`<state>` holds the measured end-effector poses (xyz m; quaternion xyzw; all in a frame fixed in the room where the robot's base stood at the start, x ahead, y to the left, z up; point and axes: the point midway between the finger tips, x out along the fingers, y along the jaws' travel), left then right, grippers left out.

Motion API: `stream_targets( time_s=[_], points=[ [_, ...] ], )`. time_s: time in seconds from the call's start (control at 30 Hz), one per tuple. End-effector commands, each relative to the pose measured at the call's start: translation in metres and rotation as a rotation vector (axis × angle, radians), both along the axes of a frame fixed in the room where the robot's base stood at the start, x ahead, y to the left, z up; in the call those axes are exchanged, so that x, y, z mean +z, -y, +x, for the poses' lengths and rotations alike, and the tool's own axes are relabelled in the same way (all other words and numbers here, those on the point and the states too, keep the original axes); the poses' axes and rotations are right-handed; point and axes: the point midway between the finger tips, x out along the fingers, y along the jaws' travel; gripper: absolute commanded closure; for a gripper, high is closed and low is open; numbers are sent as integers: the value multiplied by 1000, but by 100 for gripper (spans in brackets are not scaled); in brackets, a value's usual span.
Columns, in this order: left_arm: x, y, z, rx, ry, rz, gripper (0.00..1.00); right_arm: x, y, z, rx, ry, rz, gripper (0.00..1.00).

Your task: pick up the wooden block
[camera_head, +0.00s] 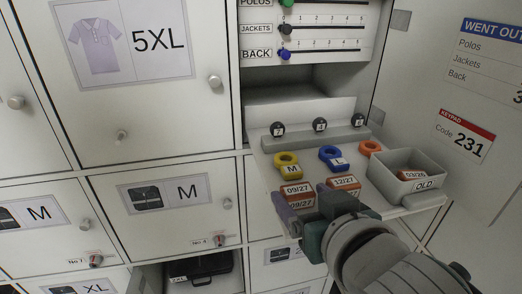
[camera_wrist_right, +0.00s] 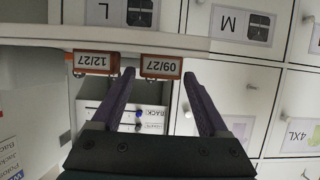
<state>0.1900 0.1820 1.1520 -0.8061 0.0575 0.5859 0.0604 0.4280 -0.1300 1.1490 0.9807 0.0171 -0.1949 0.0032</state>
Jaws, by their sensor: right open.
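Small orange-brown blocks with white date labels stand on the open shelf; they look like the wooden blocks, but which one is meant I cannot tell. One reads 09/27 (camera_head: 297,188), another 12/27 (camera_head: 344,182), and a 03/26 block (camera_head: 413,175) lies in the grey OLD bin. My right gripper (camera_head: 303,203) is open at the shelf's front edge, its purple fingers by the 09/27 block. In the right wrist view, upside down, the 09/27 block (camera_wrist_right: 161,67) shows between and beyond the fingertips; the 12/27 block (camera_wrist_right: 96,63) is outside them, left. My left gripper is not in view.
Behind the blocks lie a yellow M ring tag (camera_head: 287,158), a blue L one (camera_head: 331,153) and an orange one (camera_head: 370,147). The grey OLD bin (camera_head: 437,181) stands at the shelf's right. Locker doors (camera_head: 180,205) border the left.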

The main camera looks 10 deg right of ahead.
Motion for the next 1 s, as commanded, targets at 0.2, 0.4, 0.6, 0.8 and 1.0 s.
stream_targets(
  time_s=[0.2, 0.4, 0.6, 0.8, 1.0],
  points=[
    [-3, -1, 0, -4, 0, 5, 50, -8, -1, 19, 0, 1, 0, 22],
    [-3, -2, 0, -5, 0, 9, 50, -8, -1, 19, 0, 0, 0, 22],
    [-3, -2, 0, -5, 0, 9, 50, -8, -1, 19, 0, 0, 0, 40],
    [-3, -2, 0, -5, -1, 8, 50, -8, 0, 19, 0, -1, 0, 63],
    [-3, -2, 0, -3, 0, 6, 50, -8, 0, 19, 0, -1, 0, 86]
  ],
)
